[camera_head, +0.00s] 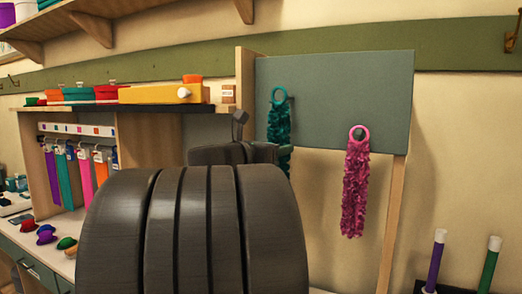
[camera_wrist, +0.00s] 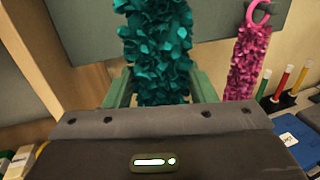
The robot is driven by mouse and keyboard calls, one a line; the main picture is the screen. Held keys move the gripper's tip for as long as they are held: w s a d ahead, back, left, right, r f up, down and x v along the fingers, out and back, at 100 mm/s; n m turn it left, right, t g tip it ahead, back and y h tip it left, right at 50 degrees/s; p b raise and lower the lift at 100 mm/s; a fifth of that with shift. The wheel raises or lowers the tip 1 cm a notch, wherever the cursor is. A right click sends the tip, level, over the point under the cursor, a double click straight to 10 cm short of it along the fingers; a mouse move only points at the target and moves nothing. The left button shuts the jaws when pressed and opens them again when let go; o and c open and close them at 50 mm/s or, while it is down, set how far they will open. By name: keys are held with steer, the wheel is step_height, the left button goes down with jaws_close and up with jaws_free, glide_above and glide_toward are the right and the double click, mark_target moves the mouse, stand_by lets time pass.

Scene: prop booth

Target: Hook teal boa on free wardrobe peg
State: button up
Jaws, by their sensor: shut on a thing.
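The teal boa (camera_head: 279,125) hangs below its teal ring (camera_head: 279,91) in front of the left part of the grey-green peg board (camera_head: 335,85). Whether the ring is around a peg or just in front of one, I cannot tell. My gripper (camera_head: 272,153) is shut on the boa's lower part. In the wrist view the boa (camera_wrist: 158,40) runs up between the green fingers of my gripper (camera_wrist: 160,88), and its ring is out of frame. A pink boa (camera_head: 356,185) hangs by its pink ring from the dark right peg (camera_head: 358,133).
A wooden post (camera_head: 245,85) borders the board's left edge. Left of it, a shelf holds a yellow box (camera_head: 165,94), with several coloured strips (camera_head: 75,175) hanging below. Tubes with white caps (camera_head: 489,262) stand at lower right. Wall between board and tubes is clear.

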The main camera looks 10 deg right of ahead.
steer(key=w+d+f, duration=0.1)
steer(key=w+d, duration=0.3)
steer(key=w, duration=0.2)
steer(key=shift+f+b, duration=0.25)
steer(key=shift+b, duration=0.1)
stand_by(0.5)
stand_by(0.5)
steer(key=o, duration=1.1)
steer(key=shift+c, duration=0.2)
steer(key=shift+s, duration=0.1)
steer(key=b+v, duration=0.2)
steer(key=v, duration=1.1)
steer(key=shift+s+a, duration=0.25)
steer(key=shift+a, duration=0.05)
